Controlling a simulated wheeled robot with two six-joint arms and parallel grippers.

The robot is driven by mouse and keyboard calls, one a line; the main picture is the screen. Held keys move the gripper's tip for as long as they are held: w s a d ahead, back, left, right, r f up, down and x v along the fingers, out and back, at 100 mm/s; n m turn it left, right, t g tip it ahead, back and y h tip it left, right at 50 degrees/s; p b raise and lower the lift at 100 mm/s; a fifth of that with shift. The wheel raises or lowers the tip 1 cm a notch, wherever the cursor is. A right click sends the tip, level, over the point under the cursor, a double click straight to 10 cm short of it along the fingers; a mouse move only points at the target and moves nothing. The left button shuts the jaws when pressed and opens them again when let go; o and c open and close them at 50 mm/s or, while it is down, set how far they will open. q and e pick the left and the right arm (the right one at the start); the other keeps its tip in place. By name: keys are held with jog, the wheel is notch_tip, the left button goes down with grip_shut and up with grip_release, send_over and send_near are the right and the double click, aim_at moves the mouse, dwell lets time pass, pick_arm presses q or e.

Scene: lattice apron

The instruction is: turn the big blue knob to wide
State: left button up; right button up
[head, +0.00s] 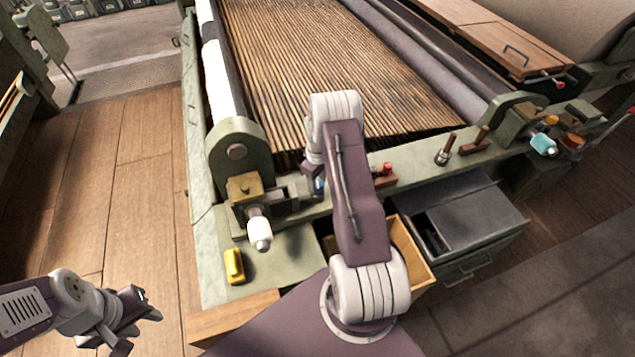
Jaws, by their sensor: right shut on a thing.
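A blue knob (319,186) shows as a small patch on the front rail of the green machine, mostly hidden by my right arm. My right gripper (315,180) reaches down to it and is shut on it; its fingertips are largely hidden behind the arm. The knob's pointer and any "wide" mark cannot be seen. My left gripper (140,325) is at the lower left, open and empty over the wooden floor, apart from the machine.
A white-handled part (259,230) and a yellow block (234,266) are on the left front of the machine. A red knob (387,168) is right of my arm. An open wooden drawer (412,255) and a grey box (470,215) stand below. A light-blue knob (543,145) is far right.

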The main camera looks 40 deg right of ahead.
aim_at(318, 183)
jog(key=shift+w+n, duration=0.1)
jog(key=shift+n, duration=0.3)
jog(key=o, duration=1.4)
notch_tip(318, 183, up, 9)
jog(key=shift+r, duration=0.1)
